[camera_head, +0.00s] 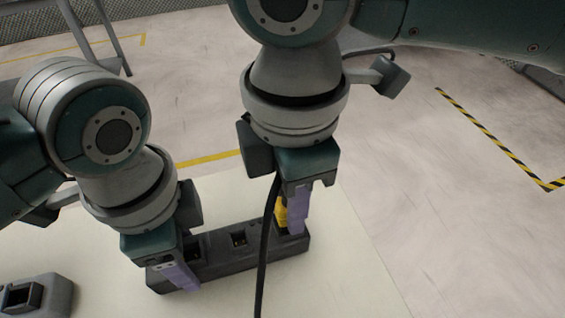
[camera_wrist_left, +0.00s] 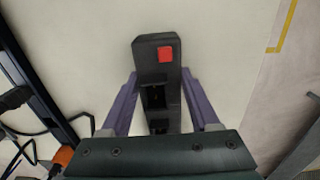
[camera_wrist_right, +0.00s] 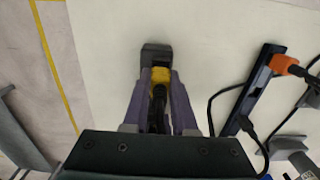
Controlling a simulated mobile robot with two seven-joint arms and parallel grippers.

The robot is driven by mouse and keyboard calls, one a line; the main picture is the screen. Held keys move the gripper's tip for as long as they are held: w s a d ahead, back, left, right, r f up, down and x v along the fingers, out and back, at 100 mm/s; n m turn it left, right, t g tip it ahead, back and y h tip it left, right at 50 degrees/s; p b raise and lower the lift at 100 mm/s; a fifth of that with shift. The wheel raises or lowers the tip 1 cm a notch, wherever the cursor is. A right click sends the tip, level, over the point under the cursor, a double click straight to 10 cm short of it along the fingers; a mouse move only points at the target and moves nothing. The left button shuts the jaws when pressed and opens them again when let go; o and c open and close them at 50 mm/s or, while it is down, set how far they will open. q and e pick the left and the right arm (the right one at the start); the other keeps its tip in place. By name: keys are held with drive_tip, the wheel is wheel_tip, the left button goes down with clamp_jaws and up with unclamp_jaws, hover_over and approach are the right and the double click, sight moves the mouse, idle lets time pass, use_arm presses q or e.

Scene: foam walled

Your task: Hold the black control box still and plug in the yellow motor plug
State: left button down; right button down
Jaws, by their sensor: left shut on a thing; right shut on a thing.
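The black control box (camera_head: 215,263) lies on the pale table, long and low, with square sockets along its top. Its left end carries a red square, seen in the left wrist view (camera_wrist_left: 165,53). My left gripper (camera_head: 183,277) is shut across the box near that end, one purple finger on each side. My right gripper (camera_head: 292,217) is shut on the yellow motor plug (camera_head: 281,214), at the box's right end. The plug also shows between the fingers in the right wrist view (camera_wrist_right: 160,76), with its black cable. Whether the plug is seated in its socket is hidden.
A grey block with a dark square opening (camera_head: 37,297) stands at the table's lower left. The black cable (camera_head: 265,255) hangs across the front of the box. In the right wrist view a dark strip (camera_wrist_right: 252,88) with an orange plug (camera_wrist_right: 284,64) lies to the right.

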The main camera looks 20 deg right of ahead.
drive_tip(key=shift+f, duration=0.45)
drive_tip(key=c, duration=0.6)
unclamp_jaws()
drive_tip(key=shift+c, duration=0.2)
drive_tip(key=shift+r, duration=0.1)
wheel_tip(320, 180, up, 12)
drive_tip(key=shift+a+f, duration=0.1)
use_arm(q)
drive_tip(key=shift+c, duration=0.2)
unclamp_jaws()
drive_tip(key=shift+r, duration=0.1)
